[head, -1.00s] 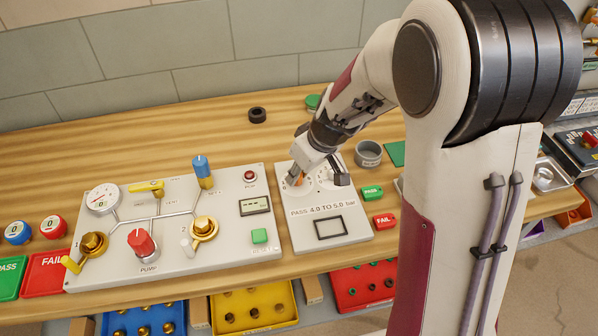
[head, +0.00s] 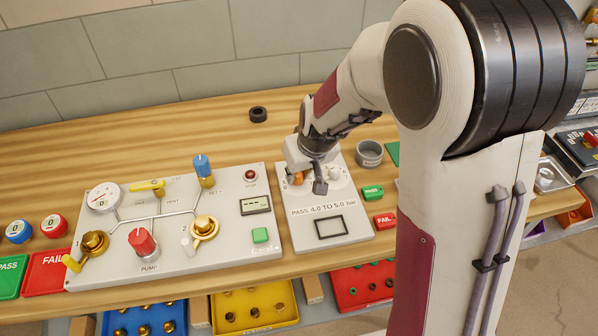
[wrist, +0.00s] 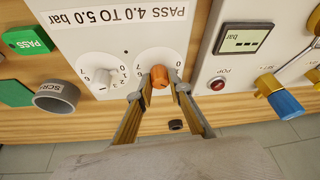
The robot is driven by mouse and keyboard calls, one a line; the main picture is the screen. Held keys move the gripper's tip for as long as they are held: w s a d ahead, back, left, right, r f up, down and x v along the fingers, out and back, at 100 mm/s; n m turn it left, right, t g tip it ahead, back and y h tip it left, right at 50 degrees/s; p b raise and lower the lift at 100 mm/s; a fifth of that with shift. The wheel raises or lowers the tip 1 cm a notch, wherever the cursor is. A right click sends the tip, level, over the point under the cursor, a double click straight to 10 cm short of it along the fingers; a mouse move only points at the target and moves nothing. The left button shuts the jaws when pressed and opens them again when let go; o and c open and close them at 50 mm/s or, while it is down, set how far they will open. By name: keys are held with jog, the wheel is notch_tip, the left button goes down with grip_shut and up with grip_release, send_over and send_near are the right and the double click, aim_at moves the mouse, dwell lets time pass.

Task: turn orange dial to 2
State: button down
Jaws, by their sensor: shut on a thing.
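The orange dial (wrist: 160,82) is on the white panel marked "PASS 4.0 TO 5.0 bar" (wrist: 140,22), which appears upside down in the wrist view. A bit of the dial also shows in the head view (head: 297,179). My gripper (wrist: 161,80) is shut on the dial, one finger on each side. A 0 and a 7 show on the scale around it; its other marks are partly hidden by the fingers. I cannot make out which number the dial points to. In the head view my gripper (head: 306,180) covers much of the dial.
A white dial (wrist: 98,72) with its own numbers sits beside the orange one. A grey cup (head: 369,153) and green PASS block (head: 372,191) stand right of the panel. The valve panel (head: 120,265) lies close on the left. Bare wood lies behind, with a black ring (head: 258,115).

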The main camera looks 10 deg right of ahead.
jog(key=shift+a+m+h, duration=0.1)
jog(key=shift+m+h, duration=0.4)
jog(key=shift+m, duration=0.6)
jog(key=c, duration=1.9)
grip_release()
jog(key=shift+r, duration=0.1)
jog(key=shift+v, duration=5.9)
jog(key=shift+s, duration=0.15)
